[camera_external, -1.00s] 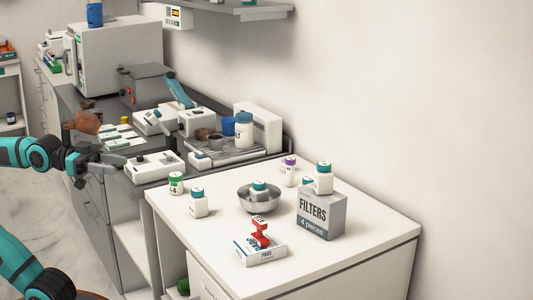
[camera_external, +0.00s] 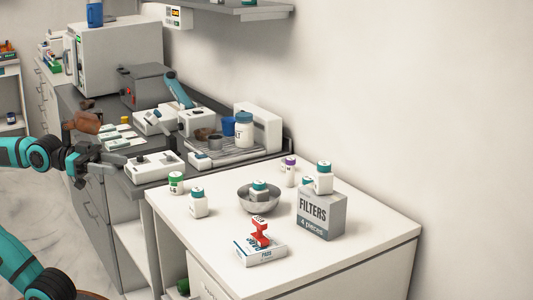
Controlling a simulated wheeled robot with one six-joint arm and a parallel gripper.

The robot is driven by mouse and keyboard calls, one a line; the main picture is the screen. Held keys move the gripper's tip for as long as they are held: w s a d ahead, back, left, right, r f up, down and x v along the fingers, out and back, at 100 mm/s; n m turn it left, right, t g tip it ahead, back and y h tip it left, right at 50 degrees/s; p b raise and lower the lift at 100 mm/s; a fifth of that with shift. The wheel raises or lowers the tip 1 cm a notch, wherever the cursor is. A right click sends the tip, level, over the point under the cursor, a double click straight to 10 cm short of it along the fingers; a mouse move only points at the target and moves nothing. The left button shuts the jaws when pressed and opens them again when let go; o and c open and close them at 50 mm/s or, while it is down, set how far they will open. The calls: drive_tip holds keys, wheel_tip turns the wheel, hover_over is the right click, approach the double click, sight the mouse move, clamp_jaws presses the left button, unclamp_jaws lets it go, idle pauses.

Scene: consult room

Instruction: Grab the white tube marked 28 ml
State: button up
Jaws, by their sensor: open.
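Several small white capped containers stand on the white cabinet top; a 28 ml marking cannot be read on any. One has a green cap (camera_external: 176,184), one a teal cap (camera_external: 198,206), and one a purple cap (camera_external: 290,174). Another teal-capped one sits in a metal bowl (camera_external: 259,205). One more stands on the FILTERS box (camera_external: 321,215), and another teal cap shows behind it, its body mostly hidden. My gripper (camera_external: 112,162) is at the left, open, near the dark counter's edge. It is left of all these containers and apart from them.
A red stamp (camera_external: 260,232) stands on a flat box (camera_external: 261,252) near the front of the white cabinet top (camera_external: 350,255). The dark counter holds a white device (camera_external: 154,167), a rack, a blue-lidded jar (camera_external: 244,132) and other equipment. The cabinet's right side is clear.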

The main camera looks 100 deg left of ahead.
drive_tip(key=w+a+r+n+g+y, duration=0.1)
drive_tip(key=w+a+r+g, duration=0.1)
drive_tip(key=w+a, duration=0.3)
drive_tip(key=w+a+r+n+g+y, duration=0.1)
drive_tip(key=w+a+r+g, duration=0.15)
drive_tip(key=w, duration=0.45)
drive_tip(key=n+g, duration=0.4)
drive_tip(key=g, duration=0.5)
hover_over(287, 159)
drive_tip(key=s+d, duration=0.2)
drive_tip(key=s, duration=0.3)
wheel_tip(287, 159, down, 5)
drive_tip(key=x, duration=1.1)
drive_tip(key=shift+w, duration=0.25)
drive_tip(key=shift+w+x, duration=0.2)
drive_tip(key=shift+x, duration=2.55)
drive_tip(key=shift+r, duration=0.1)
drive_tip(key=c, duration=1)
